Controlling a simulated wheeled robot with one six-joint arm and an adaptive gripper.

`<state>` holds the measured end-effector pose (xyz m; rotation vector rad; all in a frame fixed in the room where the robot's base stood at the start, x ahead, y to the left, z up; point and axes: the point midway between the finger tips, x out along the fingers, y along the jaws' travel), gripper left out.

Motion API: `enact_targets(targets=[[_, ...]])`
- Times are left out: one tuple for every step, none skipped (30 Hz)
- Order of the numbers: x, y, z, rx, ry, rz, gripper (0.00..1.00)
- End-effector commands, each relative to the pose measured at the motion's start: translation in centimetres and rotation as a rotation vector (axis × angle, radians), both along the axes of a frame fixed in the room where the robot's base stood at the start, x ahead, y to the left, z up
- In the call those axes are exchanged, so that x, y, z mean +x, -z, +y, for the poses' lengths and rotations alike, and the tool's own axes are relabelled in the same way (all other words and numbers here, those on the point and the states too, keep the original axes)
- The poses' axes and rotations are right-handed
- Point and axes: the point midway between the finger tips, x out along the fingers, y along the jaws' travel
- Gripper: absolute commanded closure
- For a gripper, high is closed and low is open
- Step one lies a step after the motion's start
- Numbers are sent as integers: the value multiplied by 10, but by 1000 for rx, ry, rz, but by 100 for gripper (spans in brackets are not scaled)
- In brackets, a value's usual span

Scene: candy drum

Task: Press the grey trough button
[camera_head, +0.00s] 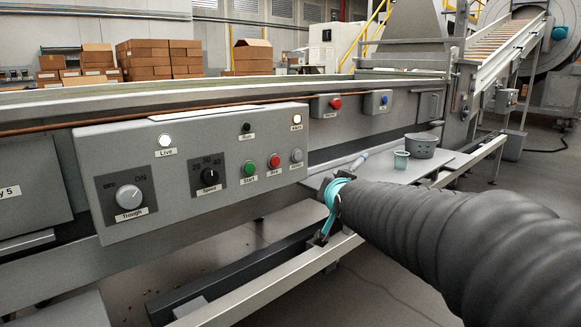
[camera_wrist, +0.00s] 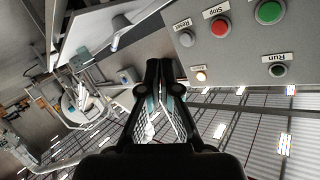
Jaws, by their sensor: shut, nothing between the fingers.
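The grey control panel (camera_head: 200,175) is on the side of the conveyor. A small grey button (camera_head: 297,155) sits at its right end, beside a red button (camera_head: 273,160) and a green button (camera_head: 248,167). The grey button also shows in the wrist view (camera_wrist: 186,39), with a label that seems to read Reset. A grey Trough knob (camera_head: 129,197) is at the panel's lower left. My gripper (camera_wrist: 165,67) is shut and empty, its tips below the grey button in the wrist picture. In the head view my arm largely hides it, and contact cannot be told.
A lit lamp (camera_head: 297,119) is above the grey button. Separate boxes with a red button (camera_head: 336,103) and a blue button (camera_head: 384,99) are to the right. A grey pot (camera_head: 420,146) and a small cup (camera_head: 401,160) stand on a shelf behind my arm.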

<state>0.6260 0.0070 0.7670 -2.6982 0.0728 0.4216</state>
Motion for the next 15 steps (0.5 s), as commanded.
enact_targets(targets=[[26, 8, -5, 18, 32, -51, 100], [39, 6, -7, 35, 47, -88, 100], [57, 4, -10, 58, 66, -138, 100], [69, 3, -12, 73, 80, -174, 100], [80, 2, -15, 89, 92, -208, 100], [93, 1, -18, 108, 110, -252, 100], [102, 1, -20, 121, 121, -282, 100], [110, 1, -22, 132, 131, -309, 100], [120, 0, -25, 147, 143, -345, 100], [125, 0, -27, 156, 152, -368, 100], [131, 0, -28, 164, 159, -389, 100], [136, 0, -30, 174, 168, -411, 100], [139, 0, -32, 179, 174, -427, 100], [142, -1, -32, 184, 178, -439, 100], [144, -1, -34, 188, 183, -452, 100]])
